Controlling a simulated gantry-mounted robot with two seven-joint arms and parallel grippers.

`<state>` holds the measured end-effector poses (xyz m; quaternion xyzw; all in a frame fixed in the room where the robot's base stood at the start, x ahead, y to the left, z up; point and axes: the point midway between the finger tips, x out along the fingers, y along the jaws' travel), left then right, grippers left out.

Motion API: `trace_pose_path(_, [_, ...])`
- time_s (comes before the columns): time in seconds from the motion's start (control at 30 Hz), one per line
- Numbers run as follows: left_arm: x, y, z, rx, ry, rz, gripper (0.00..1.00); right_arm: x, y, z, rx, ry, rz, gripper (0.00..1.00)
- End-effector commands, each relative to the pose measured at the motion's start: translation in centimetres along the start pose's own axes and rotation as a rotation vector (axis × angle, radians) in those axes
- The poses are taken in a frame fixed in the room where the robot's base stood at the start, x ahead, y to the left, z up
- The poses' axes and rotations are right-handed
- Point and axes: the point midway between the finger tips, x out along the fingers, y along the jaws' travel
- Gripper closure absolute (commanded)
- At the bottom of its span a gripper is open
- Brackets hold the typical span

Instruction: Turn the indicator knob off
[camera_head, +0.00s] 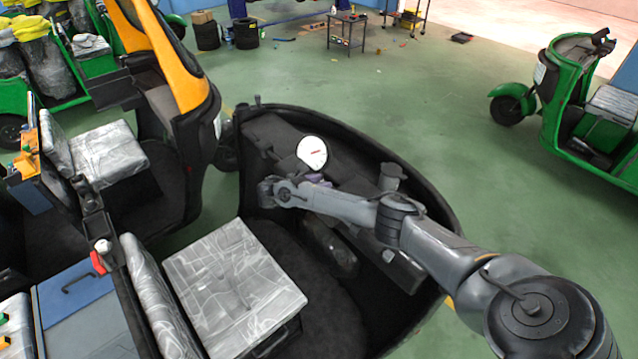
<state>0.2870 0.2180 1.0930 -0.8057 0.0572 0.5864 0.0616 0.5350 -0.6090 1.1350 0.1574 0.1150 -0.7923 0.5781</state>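My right arm reaches in from the lower right across the rickshaw's black dashboard (275,132). Its gripper (268,193) is at the left part of the front cab, below and left of a round white gauge (312,152). The gripper is small and dark here, and I cannot tell whether its fingers are open or shut or touch anything. I cannot make out the indicator knob; it may be too small or hidden behind the gripper. My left gripper is not in view.
A grey patterned driver's seat (232,282) is below the dashboard. The dark cab rim (425,195) curves around on the right. A yellow-orange rickshaw frame (180,65) stands at the left. A green rickshaw (575,125) is far right, with open green floor (420,110) between.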

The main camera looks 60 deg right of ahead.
Motion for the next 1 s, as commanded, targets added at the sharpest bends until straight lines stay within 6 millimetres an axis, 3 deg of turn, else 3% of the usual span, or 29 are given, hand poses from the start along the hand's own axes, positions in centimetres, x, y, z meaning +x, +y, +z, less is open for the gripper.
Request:
trace_pose_path(0.3, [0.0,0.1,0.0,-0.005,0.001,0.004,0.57,-0.1,0.0,0.0,0.0,0.001,0.001,0.57])
trace_pose_path(0.47, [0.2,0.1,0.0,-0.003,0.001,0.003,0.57,-1.2,0.1,-0.1,0.0,0.003,0.003,0.57])
trace_pose_path(0.73, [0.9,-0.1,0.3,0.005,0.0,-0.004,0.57,-5.7,0.1,-0.2,0.0,0.003,0.004,0.57])
trace_pose_path(1.0, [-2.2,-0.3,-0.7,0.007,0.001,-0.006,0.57,-9.7,0.0,0.4,0.0,0.001,0.0,0.57])
